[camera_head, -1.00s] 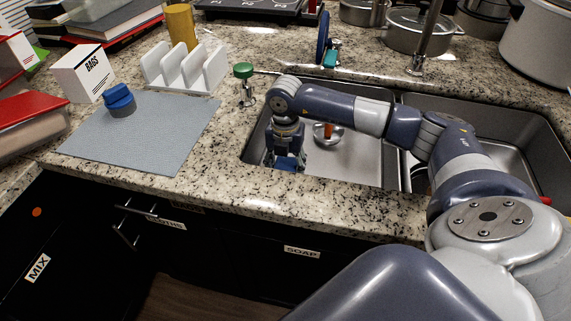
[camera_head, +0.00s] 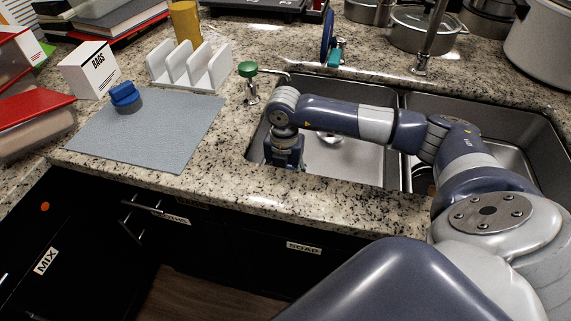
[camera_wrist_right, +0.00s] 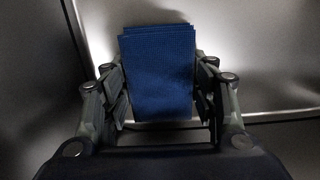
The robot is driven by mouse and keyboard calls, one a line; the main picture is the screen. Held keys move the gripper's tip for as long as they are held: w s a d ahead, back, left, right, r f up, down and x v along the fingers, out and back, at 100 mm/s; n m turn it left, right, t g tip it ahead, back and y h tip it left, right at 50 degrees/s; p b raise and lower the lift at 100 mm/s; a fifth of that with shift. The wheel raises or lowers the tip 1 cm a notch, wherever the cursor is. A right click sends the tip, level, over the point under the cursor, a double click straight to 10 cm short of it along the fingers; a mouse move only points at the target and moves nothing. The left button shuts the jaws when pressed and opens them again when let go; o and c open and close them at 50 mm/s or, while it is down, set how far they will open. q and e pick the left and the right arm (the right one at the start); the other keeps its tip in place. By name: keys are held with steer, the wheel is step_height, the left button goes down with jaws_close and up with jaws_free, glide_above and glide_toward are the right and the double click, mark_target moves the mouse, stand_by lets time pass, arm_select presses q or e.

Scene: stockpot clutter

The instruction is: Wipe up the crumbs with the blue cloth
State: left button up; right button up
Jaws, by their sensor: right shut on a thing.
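My right gripper (camera_head: 284,160) reaches down into the left basin of the sink (camera_head: 350,160), close to its left front corner. In the right wrist view the gripper (camera_wrist_right: 160,100) is shut on the blue cloth (camera_wrist_right: 158,65), a folded, layered piece held between its fingers. Bare grey metal of the basin surrounds the cloth there. In the head view the front rim hides the fingertips and the cloth. I can make out no crumbs in either view. My left gripper is not in view.
A grey mat (camera_head: 150,138) bears a blue-lidded jar (camera_head: 126,98). A white rack (camera_head: 190,65), a BAGS box (camera_head: 90,70) and a green-topped dispenser (camera_head: 249,80) stand behind the front counter. A tap (camera_head: 428,45) rises behind the sink. The front counter strip is bare.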

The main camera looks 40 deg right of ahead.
steer(key=shift+s+a, duration=0.6)
steer(key=shift+a, duration=0.1)
step_height(320, 180, up, 20)
steer(key=p, duration=1.4)
